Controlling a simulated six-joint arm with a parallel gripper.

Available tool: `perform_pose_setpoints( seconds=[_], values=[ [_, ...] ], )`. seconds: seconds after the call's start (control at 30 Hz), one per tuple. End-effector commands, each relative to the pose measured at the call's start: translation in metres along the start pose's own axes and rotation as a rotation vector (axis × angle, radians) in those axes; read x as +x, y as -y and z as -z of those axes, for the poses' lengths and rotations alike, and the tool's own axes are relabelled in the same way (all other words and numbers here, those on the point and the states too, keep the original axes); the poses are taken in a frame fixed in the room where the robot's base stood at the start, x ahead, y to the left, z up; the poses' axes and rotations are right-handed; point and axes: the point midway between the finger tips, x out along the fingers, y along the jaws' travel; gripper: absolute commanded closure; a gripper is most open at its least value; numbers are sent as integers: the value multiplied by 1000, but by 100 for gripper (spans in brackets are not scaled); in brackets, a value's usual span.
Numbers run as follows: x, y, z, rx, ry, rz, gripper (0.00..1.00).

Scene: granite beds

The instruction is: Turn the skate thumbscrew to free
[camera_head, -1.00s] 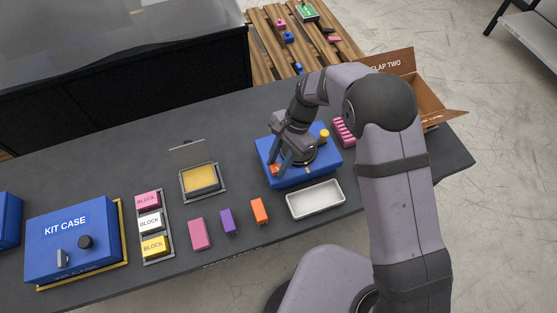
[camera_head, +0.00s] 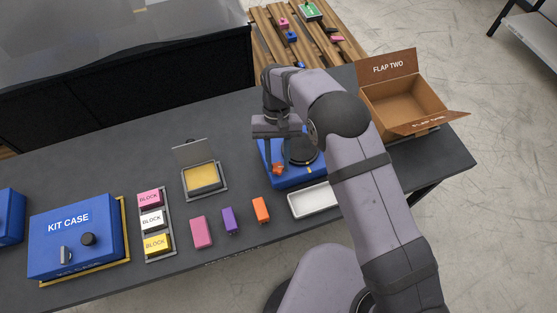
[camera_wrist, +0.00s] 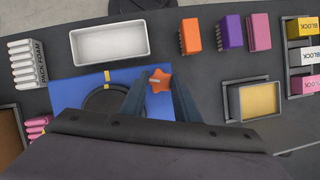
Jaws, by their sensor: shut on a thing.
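The skate thumbscrew is an orange star-shaped knob (camera_head: 278,169) on the front left part of a blue block (camera_head: 308,178). In the wrist view the thumbscrew (camera_wrist: 159,79) shows a pale mark on its top and lies between my two fingers. My gripper (camera_head: 276,160) points down at it from above, and the wrist view shows my gripper (camera_wrist: 159,92) shut around the knob. A dark round disc (camera_wrist: 104,103) sits beside the thumbscrew on the block, with yellow marks near it. The wrist housing hides the far part of the block.
A white tray (camera_head: 313,200) lies just in front of the block. Orange (camera_head: 261,210), purple (camera_head: 230,221) and pink (camera_head: 201,232) blocks stand left of it. A lidded box with a yellow inside (camera_head: 202,177) is to the left. An open carton (camera_head: 405,104) stands behind right.

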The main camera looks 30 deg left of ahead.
Motion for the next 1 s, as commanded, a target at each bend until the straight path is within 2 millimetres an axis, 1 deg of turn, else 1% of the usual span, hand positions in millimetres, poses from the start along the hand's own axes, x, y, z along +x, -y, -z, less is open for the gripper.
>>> perform_pose_setpoints(
  seconds=[0.1,0.6,0.8,1.0],
  values=[
    [0,2,0,-106,-2,-45,94],
    [-1,5,-1,-529,-3,-219,94],
    [-1,5,-2,-652,-2,-271,94],
    [0,6,-2,-728,-3,-302,94]
  ],
)
